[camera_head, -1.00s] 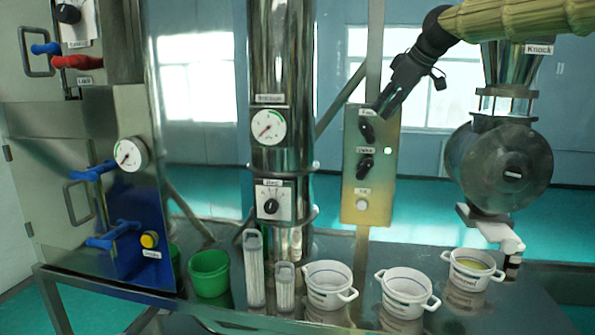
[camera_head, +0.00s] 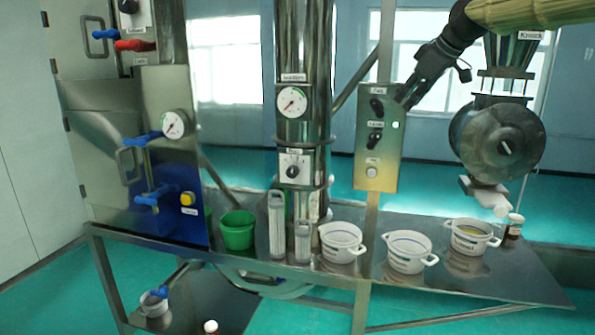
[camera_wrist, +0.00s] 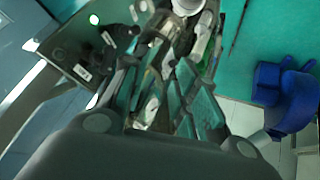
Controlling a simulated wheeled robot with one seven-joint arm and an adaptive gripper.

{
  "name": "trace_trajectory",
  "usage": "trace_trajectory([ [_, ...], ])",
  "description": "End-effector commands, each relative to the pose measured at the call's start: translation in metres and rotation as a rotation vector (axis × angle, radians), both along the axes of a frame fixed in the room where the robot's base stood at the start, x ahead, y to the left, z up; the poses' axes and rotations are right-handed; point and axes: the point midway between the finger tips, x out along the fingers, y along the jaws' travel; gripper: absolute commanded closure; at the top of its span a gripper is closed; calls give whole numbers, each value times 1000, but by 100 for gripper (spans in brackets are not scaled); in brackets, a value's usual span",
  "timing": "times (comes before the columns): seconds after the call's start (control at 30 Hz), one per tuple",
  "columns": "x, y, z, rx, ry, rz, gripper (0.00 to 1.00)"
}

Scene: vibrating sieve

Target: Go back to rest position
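My gripper (camera_head: 406,98) is at the upper right in the head view, at the end of my raised arm. Its fingertips point down and left toward the upper knob (camera_head: 377,105) of the metal control panel (camera_head: 364,150). I cannot tell whether they touch it. The panel (camera_wrist: 62,48) is also in that view, at the upper left, with a lit green lamp. I see nothing clearly held.
A metal table (camera_head: 330,278) carries a green cup (camera_head: 237,236), clear cylinders (camera_head: 277,228) and white pots (camera_head: 408,258). A metal column (camera_head: 307,60) and a cabinet (camera_head: 120,110) with blue handles stand to the left. A round steel valve housing (camera_head: 497,140) is close to my arm's right.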

Motion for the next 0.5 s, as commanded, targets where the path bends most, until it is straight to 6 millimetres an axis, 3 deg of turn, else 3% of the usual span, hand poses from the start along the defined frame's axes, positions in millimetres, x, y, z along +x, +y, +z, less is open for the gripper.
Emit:
trace_trajectory([
  [0.37, 17, 25, -97, 26, 64, -32, 71],
  [0.5, 22, 40, -162, 43, 108, -55, 71],
])
